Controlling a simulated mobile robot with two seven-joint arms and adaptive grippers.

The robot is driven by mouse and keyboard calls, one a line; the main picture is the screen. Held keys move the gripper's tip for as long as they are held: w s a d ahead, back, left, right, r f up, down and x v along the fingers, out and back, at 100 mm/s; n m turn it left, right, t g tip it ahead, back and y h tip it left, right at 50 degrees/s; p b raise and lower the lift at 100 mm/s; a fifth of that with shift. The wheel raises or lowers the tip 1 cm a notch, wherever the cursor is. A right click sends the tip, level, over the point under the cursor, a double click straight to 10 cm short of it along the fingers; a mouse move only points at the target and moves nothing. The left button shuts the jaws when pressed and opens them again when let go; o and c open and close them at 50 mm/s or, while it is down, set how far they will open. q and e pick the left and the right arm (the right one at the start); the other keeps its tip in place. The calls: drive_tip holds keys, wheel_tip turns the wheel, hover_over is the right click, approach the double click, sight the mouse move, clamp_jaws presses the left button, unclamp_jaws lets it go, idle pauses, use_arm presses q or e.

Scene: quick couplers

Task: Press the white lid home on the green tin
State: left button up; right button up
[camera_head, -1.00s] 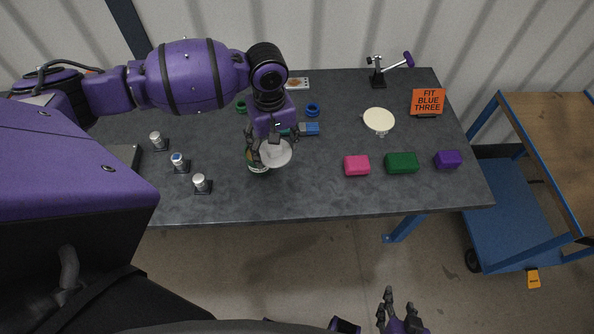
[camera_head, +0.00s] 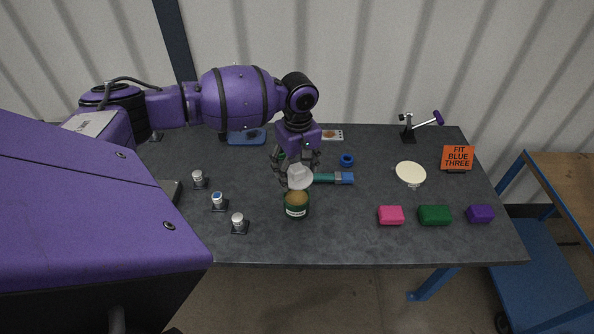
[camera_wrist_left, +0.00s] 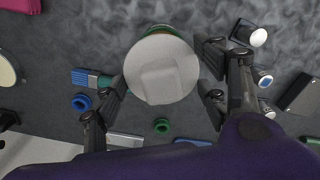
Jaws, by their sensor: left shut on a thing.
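The green tin (camera_head: 296,209) stands upright on the dark table, with a tan top face and a pale label in the head view. The white lid (camera_head: 300,177) is held tilted by my left gripper (camera_head: 298,171), just behind and above the tin, and does not cover its top. In the left wrist view the lid (camera_wrist_left: 163,72) sits between the two fingers of my left gripper (camera_wrist_left: 165,85) and hides most of the tin; only a green and tan edge shows behind it. My right gripper is out of view.
Several small white-topped fittings (camera_head: 219,201) stand left of the tin. Pink (camera_head: 391,215), green (camera_head: 434,215) and purple (camera_head: 481,213) blocks lie at right. Table between tin and pink block is clear.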

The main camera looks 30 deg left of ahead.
sight(297, 182)
use_arm(q)
drive_tip(key=shift+s+r+p, duration=0.1)
drive_tip(key=shift+r+p, duration=0.1)
drive_tip(key=shift+p, duration=0.1)
drive_tip(key=shift+f, duration=0.35)
wheel_tip(297, 182, down, 4)
drive_tip(key=shift+f+b, duration=0.15)
drive_tip(key=shift+b, duration=0.25)
drive_tip(key=shift+f, duration=0.6)
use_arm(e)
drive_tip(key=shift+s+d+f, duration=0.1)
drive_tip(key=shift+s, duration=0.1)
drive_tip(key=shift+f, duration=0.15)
use_arm(q)
drive_tip(key=shift+f, duration=1.05)
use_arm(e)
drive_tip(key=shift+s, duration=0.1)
